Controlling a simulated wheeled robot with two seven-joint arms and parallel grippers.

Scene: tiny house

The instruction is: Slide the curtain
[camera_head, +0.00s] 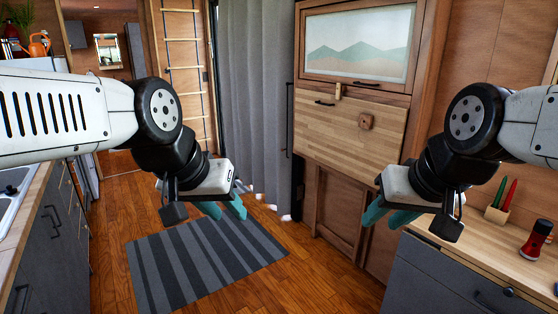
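A grey curtain (257,100) hangs in the middle of the head view, between a dark frame on its left and the wooden wall unit on its right. Its lower hem is close to the floor. My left gripper (229,211) is in front of and below the left part of the curtain, with its teal fingers over the striped rug; it appears apart from the cloth. My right gripper (389,216) is in front of the wooden cabinet, well right of the curtain. No object shows between the fingers of either gripper. The finger gaps are hard to make out.
A striped rug (205,262) lies on the wood floor. A fold-up wooden panel (345,130) is on the wall unit. The right counter (480,245) holds a pen holder (496,214) and a red shaker (536,239). A ladder (184,67) stands left of the curtain. A left counter borders the aisle.

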